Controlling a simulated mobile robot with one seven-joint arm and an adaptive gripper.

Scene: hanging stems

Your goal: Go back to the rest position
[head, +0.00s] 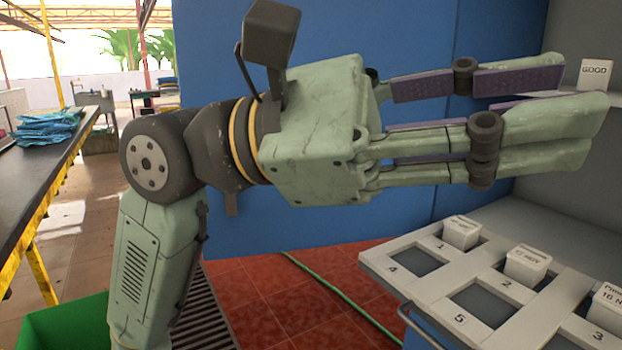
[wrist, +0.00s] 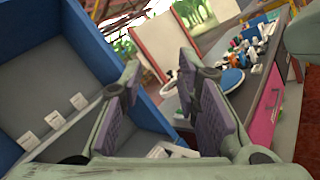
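My gripper (head: 540,95) is large in the head view, pale green with purple finger pads, raised and pointing right. Its fingers are apart and nothing is between them. In the wrist view my gripper (wrist: 165,95) also shows spread fingers with an empty gap. It is above and behind the white numbered tray (head: 470,225), not touching it.
The tray holds white boxes in slots 1 (head: 461,232), 2 (head: 526,264) and 3; slots 4 and 5 are empty. A "GOOD" card (head: 596,74) stands on a grey shelf. A green hose (head: 340,294) crosses the red floor. A bench with blue bags (head: 45,130) is left.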

